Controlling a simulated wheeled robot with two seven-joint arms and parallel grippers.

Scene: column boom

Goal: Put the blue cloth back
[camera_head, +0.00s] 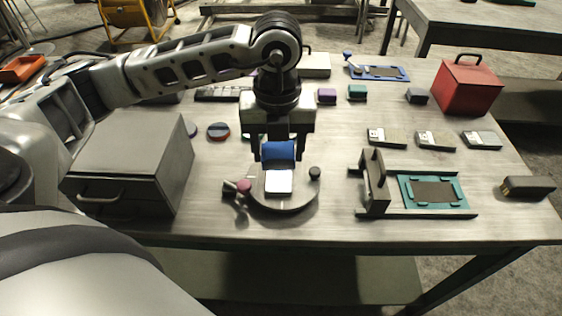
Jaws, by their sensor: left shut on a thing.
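The blue cloth (278,151) is a small blue roll or pad between the fingers of my left gripper (278,155). The gripper points down and is shut on it. The cloth is just above and behind a bright white square plate (279,182), which sits on a round grey stand (285,207) with a pink knob and a dark knob. I cannot tell whether the cloth touches the plate. My right gripper is not in view.
A grey drawer box (135,160) stands at the left. A teal fixture with a frame (435,192) lies to the right of the stand. A red box (468,86), several small cards and small blocks lie farther right and back. Bare tabletop (335,140) shows in the middle.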

